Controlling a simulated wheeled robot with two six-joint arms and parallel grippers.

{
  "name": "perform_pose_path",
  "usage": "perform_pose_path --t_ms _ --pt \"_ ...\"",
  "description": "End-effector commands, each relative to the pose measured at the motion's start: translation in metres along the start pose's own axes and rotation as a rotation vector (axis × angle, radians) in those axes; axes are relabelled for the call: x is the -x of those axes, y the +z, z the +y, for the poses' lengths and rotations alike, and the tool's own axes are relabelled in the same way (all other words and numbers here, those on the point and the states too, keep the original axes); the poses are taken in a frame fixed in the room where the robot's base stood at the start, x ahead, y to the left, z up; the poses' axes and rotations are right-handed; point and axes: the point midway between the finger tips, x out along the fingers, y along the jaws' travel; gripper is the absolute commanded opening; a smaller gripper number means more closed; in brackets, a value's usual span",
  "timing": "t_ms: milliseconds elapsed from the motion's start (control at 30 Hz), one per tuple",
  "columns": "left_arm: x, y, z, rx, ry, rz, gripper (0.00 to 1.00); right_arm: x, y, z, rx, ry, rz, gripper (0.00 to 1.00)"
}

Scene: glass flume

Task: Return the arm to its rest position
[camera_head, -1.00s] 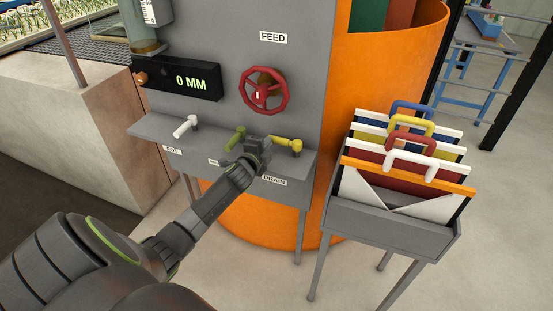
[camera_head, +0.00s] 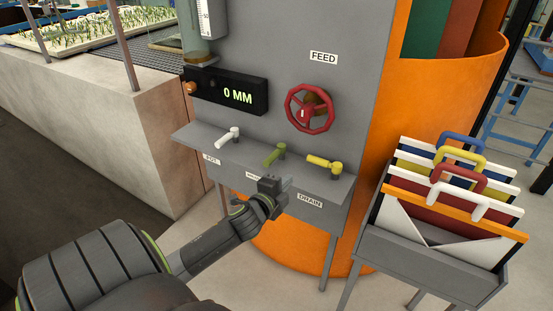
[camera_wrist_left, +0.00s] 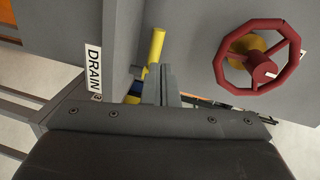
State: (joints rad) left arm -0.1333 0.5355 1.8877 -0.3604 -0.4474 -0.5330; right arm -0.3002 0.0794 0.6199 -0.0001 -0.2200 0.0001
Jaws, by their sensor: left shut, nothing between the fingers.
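My left gripper (camera_head: 273,186) is shut and empty, in front of the small grey shelf with the valve handles, a little below the green handle (camera_head: 275,154). In the left wrist view the closed fingers (camera_wrist_left: 160,85) point toward the shelf, with the yellow handle (camera_wrist_left: 155,47) just beyond them. The yellow handle (camera_head: 324,164) stands to the right of the gripper in the head view, above the DRAIN label (camera_head: 310,200). The gripper looks apart from the handles. My right gripper is not in view.
A white handle (camera_head: 228,137) sits left on the shelf (camera_head: 190,140). Above are the red FEED wheel (camera_head: 310,108) and a display (camera_head: 226,92) reading 0 MM. A rack (camera_head: 440,265) of boards with coloured grips stands right. An orange drum (camera_head: 300,240) is behind.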

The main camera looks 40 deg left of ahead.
Motion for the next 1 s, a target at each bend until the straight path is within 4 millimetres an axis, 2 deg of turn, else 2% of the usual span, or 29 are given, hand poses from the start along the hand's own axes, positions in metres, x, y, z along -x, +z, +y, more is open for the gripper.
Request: perform_pose_path --t_ms 100,300,633,733,867,967,1000 --pt "0.021 0.0 0.002 -0.002 0.0 0.001 0.0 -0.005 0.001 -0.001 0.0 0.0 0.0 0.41" --pt "0.043 0.0 0.001 -0.001 0.0 0.0 0.0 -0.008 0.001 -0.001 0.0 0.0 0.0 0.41" --pt "0.049 0.0 0.0 0.0 0.0 0.0 0.0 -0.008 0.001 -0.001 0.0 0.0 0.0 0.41" --pt "0.048 0.002 0.005 0.007 0.009 -0.006 0.0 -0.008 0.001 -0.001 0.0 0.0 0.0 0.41" --pt "0.043 0.017 0.038 0.06 0.07 -0.044 0.0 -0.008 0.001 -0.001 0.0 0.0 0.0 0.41" --pt "0.041 0.037 0.087 0.139 0.159 -0.102 0.0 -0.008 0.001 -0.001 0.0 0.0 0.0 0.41" --pt "0.042 0.046 0.111 0.178 0.198 -0.129 0.0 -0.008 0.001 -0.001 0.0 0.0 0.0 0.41"
